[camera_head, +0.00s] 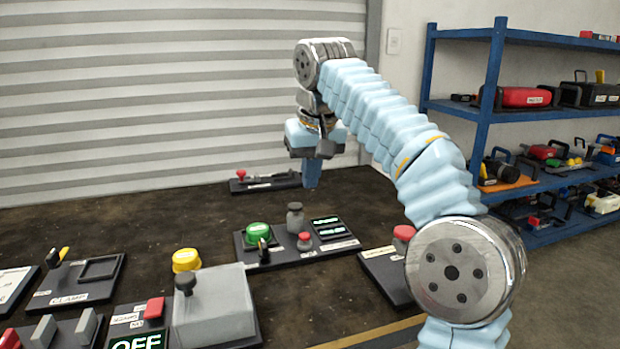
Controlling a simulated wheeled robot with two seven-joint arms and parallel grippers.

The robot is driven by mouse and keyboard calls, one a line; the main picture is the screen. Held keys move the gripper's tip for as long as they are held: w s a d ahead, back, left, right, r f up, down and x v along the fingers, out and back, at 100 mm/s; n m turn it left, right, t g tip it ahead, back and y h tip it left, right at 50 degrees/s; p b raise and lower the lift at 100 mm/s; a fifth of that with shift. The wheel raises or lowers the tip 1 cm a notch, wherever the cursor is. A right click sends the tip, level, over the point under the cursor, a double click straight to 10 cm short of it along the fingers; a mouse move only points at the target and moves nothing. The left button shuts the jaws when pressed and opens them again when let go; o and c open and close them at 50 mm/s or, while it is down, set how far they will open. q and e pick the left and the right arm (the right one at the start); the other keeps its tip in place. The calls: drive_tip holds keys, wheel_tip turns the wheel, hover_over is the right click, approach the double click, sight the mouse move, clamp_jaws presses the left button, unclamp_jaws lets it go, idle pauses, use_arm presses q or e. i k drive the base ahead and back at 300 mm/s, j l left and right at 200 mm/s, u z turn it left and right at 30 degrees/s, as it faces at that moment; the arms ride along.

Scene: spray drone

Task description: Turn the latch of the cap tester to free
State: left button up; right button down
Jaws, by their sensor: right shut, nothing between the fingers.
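I take the black plate (283,262) at mid-table to be the cap tester, but its label is too small to read. It carries a green cap (258,230), a small dark lever (263,250) at its front left that may be the latch, a grey knob (295,217), a red button (304,240) and two lit displays (327,227). The lever's setting cannot be told. My right gripper (318,153) is shut and empty, high behind the plate and clear of it. My left gripper is out of view.
A grey box (213,305) with a dark knob and a yellow cap (186,260) stands front left, near an OFF sign (138,343). A clamp plate (75,283) lies further left. A red-knobbed plate (265,184) lies at the back. A blue shelf (487,100) stands right.

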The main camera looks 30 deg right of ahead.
sight(265, 253)
drive_tip(key=k, duration=1.5)
